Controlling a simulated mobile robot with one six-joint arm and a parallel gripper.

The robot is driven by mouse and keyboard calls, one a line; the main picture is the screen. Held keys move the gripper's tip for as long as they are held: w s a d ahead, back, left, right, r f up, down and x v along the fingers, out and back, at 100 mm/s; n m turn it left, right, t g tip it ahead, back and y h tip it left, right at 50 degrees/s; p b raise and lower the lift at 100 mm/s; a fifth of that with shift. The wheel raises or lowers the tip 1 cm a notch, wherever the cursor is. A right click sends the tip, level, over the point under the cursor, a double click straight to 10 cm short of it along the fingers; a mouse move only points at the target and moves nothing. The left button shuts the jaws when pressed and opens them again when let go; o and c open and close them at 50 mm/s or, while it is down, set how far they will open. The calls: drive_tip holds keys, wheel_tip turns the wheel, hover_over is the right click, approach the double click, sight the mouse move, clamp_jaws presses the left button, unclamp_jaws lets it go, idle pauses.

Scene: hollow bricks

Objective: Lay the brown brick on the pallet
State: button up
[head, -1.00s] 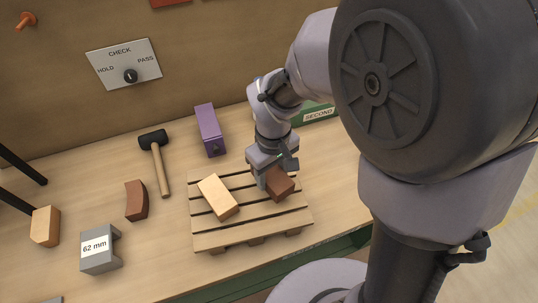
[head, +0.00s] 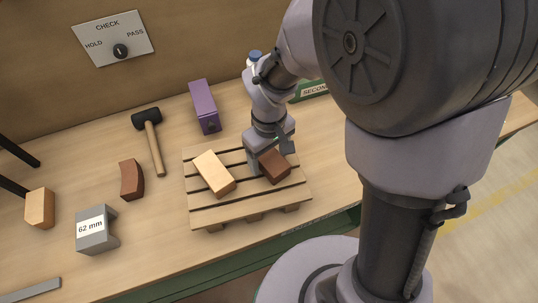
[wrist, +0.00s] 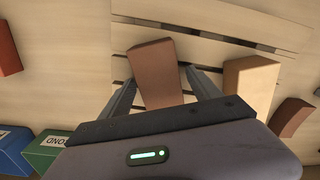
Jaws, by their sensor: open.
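The brown brick (head: 274,168) lies on the right part of the wooden pallet (head: 222,216), beside a pale tan brick (head: 213,172) with a gap between them. My gripper (head: 270,152) is open just behind and above the brown brick in the head view. In the wrist view the brown brick (wrist: 155,75) shows between the spread fingers of my gripper (wrist: 160,85), and I see gaps between it and the fingers. The tan brick (wrist: 250,88) is to its right there. The brick's underside is hidden.
A purple brick (head: 204,106), a mallet (head: 150,138), a reddish curved brick (head: 131,179), a grey 62 mm gauge block (head: 96,230) and an orange-tan brick (head: 40,208) lie left of the pallet. A green SECOND bin (wrist: 50,147) and a blue bin (wrist: 12,150) stand nearby.

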sight(269, 156)
wheel_tip(269, 156, up, 12)
drive_tip(key=p, duration=0.5)
drive_tip(key=s+d+r+m+t+y, duration=0.2)
drive_tip(key=s+d+r+m+t, duration=0.3)
drive_tip(key=s+r+m, duration=0.6)
drive_tip(key=shift+s+d+r+t, duration=0.2)
drive_tip(key=shift+d+r+t, duration=0.25)
drive_tip(key=shift+d, duration=0.25)
wheel_tip(269, 156, down, 5)
drive_tip(key=b, duration=0.4)
drive_tip(key=shift+r+b, duration=0.2)
drive_tip(key=shift+b, duration=0.2)
